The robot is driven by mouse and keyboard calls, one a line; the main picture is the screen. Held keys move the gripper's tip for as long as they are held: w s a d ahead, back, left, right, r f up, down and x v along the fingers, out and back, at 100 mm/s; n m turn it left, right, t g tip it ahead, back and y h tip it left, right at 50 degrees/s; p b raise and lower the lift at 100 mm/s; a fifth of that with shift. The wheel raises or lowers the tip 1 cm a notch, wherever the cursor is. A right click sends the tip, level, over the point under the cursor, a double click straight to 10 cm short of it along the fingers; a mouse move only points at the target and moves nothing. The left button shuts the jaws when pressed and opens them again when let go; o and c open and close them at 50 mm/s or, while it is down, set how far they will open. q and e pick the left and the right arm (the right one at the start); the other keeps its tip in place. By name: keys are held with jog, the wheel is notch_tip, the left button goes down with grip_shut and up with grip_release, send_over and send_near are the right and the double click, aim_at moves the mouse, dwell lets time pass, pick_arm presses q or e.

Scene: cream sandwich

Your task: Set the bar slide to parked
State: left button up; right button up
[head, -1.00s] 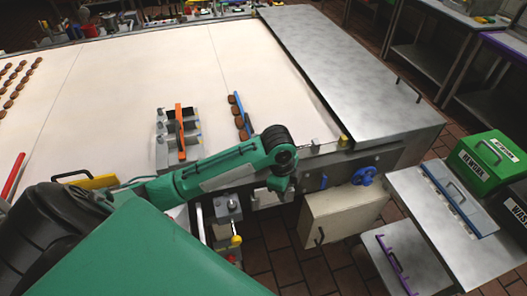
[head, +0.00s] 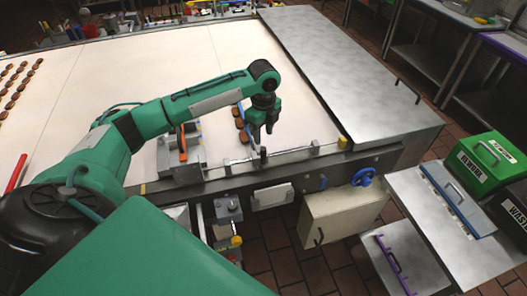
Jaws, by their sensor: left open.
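A thin metal rail (head: 290,157) runs along the front edge of the cream belt. A dark upright knob (head: 263,155) stands on it, and a small grey post (head: 315,148) stands farther right. I cannot tell for certain which part is the bar slide, and I read no parked mark. My left gripper (head: 263,137) points down just above and behind the dark knob. It is open, with nothing seen between its fingers; whether it touches the knob is unclear. My right gripper is out of view.
Several brown biscuits (head: 241,124) lie along a blue strip behind the gripper. A metal cover (head: 350,75) lies to the right. A blue handwheel (head: 363,177) and control box (head: 229,208) are in front.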

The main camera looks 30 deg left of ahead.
aim_at(264, 154)
pick_arm(q)
notch_tip(264, 154, down, 9)
jog(key=p, duration=0.3)
jog(key=shift+f, duration=0.55)
grip_shut()
